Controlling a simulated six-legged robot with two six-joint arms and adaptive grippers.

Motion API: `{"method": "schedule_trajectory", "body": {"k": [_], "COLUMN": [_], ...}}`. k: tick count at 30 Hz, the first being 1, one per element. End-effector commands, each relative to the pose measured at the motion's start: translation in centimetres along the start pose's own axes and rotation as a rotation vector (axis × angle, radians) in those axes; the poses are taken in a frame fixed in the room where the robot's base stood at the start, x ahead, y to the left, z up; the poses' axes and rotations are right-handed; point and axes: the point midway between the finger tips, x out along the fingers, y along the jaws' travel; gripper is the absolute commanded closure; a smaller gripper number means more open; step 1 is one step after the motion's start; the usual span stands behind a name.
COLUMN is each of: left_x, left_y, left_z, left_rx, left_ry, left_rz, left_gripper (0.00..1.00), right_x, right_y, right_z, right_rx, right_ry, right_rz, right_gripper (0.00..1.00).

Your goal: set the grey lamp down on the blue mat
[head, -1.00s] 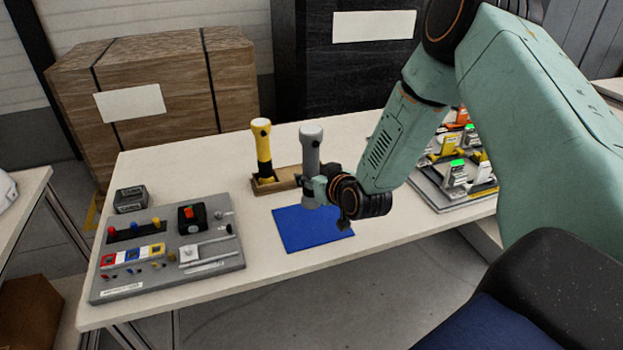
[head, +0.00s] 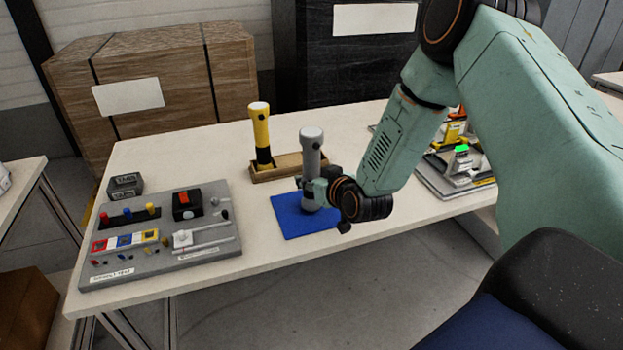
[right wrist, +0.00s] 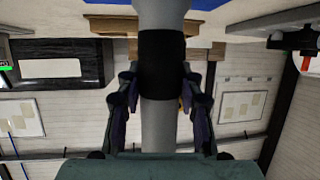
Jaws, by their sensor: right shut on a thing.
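The grey lamp (head: 311,150) stands upright in the head view, with its lower end over the blue mat (head: 290,222). Its base looks at or very near the mat; I cannot tell if it touches. My right gripper (head: 311,190) is shut around the lamp's lower body and partly hides it. In the right wrist view the lamp (right wrist: 160,120), with a black band, runs between the fingers of my right gripper (right wrist: 160,85). A strip of the blue mat (right wrist: 208,4) shows at the top edge there. My left gripper is not in view.
A yellow lamp (head: 261,130) stands in a wooden holder (head: 285,170) just behind the mat. A grey panel (head: 165,260) with switches and a small dark box (head: 125,186) are at left. A tray (head: 455,187) of parts is at right. The table (head: 205,150) is bare behind the panel.

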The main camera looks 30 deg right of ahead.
Motion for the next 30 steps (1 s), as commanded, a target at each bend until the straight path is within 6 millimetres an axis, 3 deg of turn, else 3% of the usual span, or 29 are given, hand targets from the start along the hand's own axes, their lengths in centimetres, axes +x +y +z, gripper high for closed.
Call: {"method": "schedule_trajectory", "body": {"k": [18, 19, 28, 30], "left_x": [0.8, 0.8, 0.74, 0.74], "left_y": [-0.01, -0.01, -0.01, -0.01], "left_z": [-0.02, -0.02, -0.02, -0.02], "left_rx": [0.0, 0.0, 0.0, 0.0], "left_ry": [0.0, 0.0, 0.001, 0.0], "left_rz": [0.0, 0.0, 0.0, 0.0], "left_gripper": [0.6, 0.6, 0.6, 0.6], "right_x": [0.44, 0.44, 0.4, 0.4], "right_y": [0.02, 0.02, 0.01, 0.01], "right_z": [0.88, 0.89, 0.87, 0.89], "right_rx": [0.0, 0.0, 0.0, 0.0], "right_ry": [0.002, 0.002, 0.001, 0.001], "right_rz": [0.0, 0.0, 0.0, 0.0], "right_gripper": [1.0, 0.63, 0.37, 0.37]}}
